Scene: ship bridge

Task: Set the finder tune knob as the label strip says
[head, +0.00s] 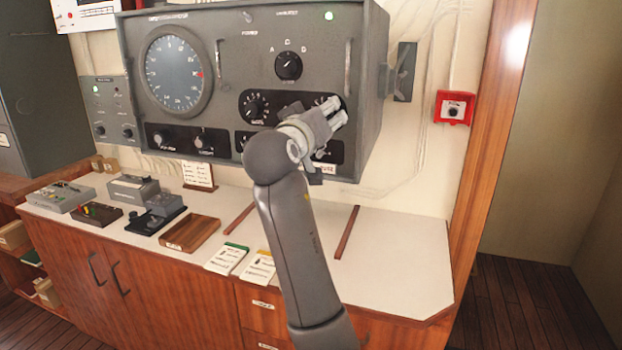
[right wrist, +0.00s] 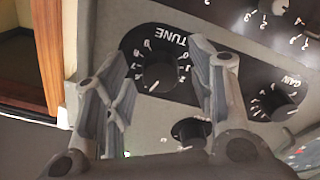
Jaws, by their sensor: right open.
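The tune knob (right wrist: 160,72), a dark round knob on a black plate marked TUNE, shows upside down in the right wrist view. It sits between my right gripper's fingers (right wrist: 158,62), which are spread apart with visible room on both sides. In the head view my right gripper (head: 336,113) is at the right of the grey finder unit (head: 228,90) and hides the tune knob. My left gripper is out of view.
The gain knob (right wrist: 272,103) and another knob (right wrist: 190,130) are close by in the right wrist view. A selector knob (head: 288,66) and a round dial (head: 178,72) are on the unit. The counter (head: 390,255) is clear at right; cards and small devices lie further left.

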